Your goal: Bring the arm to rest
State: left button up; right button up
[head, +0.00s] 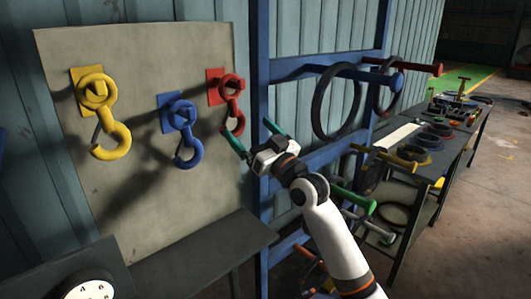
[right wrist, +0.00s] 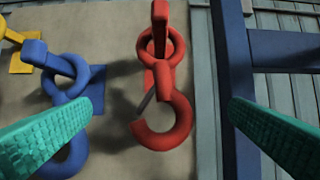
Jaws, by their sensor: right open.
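My right gripper (head: 252,142) is in the middle of the head view, with its two green fingers spread apart and nothing between them. The red hook (head: 232,105) hangs from a red mount on the grey board, just beyond the fingers. In the right wrist view, the red hook (right wrist: 163,105) shows between the two green fingers, apart from both. The blue hook (head: 183,130) and the yellow hook (head: 102,120) hang from their own mounts to the left. My left gripper is in neither view.
A dark bench (head: 205,250) lies below the board, beside a white numbered dial (head: 90,291). A table (head: 440,160) with coloured parts stands at the right. Floor beyond it is clear.

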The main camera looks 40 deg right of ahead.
jog(key=s+a+f+g+b, duration=0.1)
jog(key=s+a+f+g, duration=0.25)
jog(key=f, duration=0.65)
jog(key=s+a+f+n+g, duration=0.1)
jog(key=s+a+f+g, duration=0.3)
jog(key=f, duration=0.6)
jog(key=s+a+f+g+b, duration=0.1)
jog(key=s+a+f+g, duration=0.3)
jog(key=f, duration=0.6)
jog(key=s+a+f+g, duration=0.2)
jog(key=s+f+g, duration=0.15)
jog(key=s, duration=0.35)
jog(key=s+a+f+g+h, duration=0.1)
jog(key=s+a+f+g, duration=0.1)
jog(key=s+f, duration=0.4)
jog(key=s+a+f+g, duration=0.2)
jog(key=s+f, duration=0.1)
jog(key=s, duration=0.6)
notch_tip(320, 180, down, 25)
jog(key=g, duration=0.1)
jog(key=s+d+f+g, duration=0.1)
jog(key=s+d+f, duration=0.2)
jog(key=s+f, duration=1.3)
jog(key=shift+s+f+g+h, duration=0.3)
jog(key=shift+s+f, duration=0.1)
jog(key=shift+f, duration=0.25)
